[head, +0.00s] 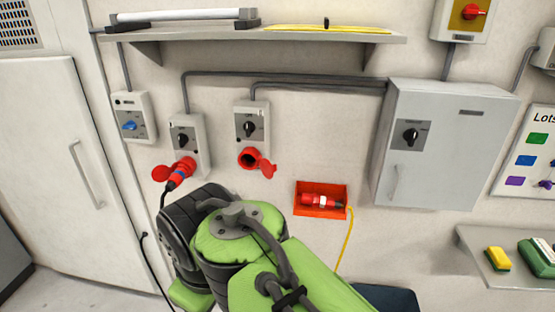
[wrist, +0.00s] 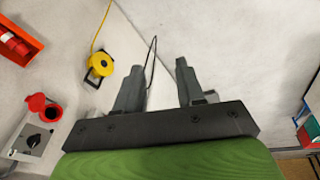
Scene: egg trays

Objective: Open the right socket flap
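The right socket (head: 252,121) is a grey wall box with a black rotary switch and a red round outlet below. Its red flap (head: 266,169) stands swung away to the lower right, and the dark opening shows. In the wrist view the same socket (wrist: 27,141) is at the lower left, with its red flap (wrist: 37,102) apart from the opening. My gripper (wrist: 158,68) has its two fingers spread with nothing between them. It is away from the flap, and in the head view my own arm hides it.
A neighbouring socket (head: 190,132) holds a red plug (head: 181,172) with a black cable. An orange box (head: 308,211) with a red connector (head: 322,201) is mounted right of the sockets. A grey cabinet (head: 440,145) and a shelf (head: 250,36) are on the wall. A yellow round object (wrist: 100,65) shows in the wrist view.

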